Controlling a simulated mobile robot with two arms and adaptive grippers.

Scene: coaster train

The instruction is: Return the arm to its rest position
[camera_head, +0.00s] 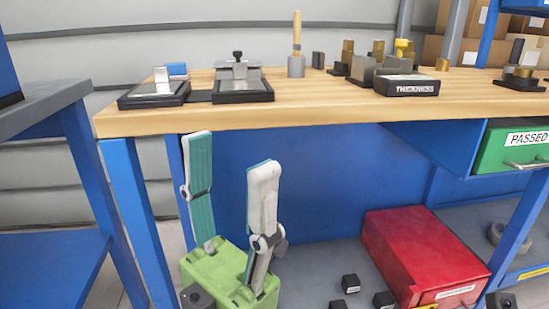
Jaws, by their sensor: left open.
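My left gripper (230,152) stands upright in front of the workbench (330,112), below its top edge. Its two long fingers are spread well apart with nothing between them. Its green body is at the bottom of the view, left of the middle. No held object shows, and the fingers appear apart from the bench. My right gripper does not show.
On the bench are dark fixtures (243,91), a wooden-handled tool (296,62) and a block marked THICKNESS (407,86). A red box (420,255) and small black cubes (351,283) lie below. A green PASSED drawer (512,147) is at right, a blue-framed table (45,110) at left.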

